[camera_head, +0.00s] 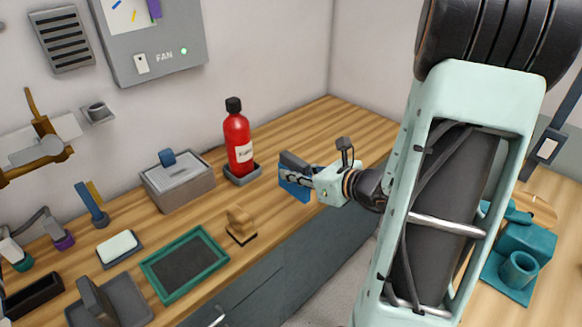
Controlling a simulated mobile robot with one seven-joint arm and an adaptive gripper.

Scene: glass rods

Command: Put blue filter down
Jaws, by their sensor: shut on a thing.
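A blue filter (294,188) is a flat blue piece at the end of my arm. My gripper (297,176) is shut on it and holds it above the front edge of the wooden counter, to the right of the red bottle. The gripper's dark fingers cover part of the filter. I cannot tell its exact height above the counter.
The wooden counter (282,138) is bare behind and right of the red bottle (238,142). Teal equipment (527,245) is on the right.

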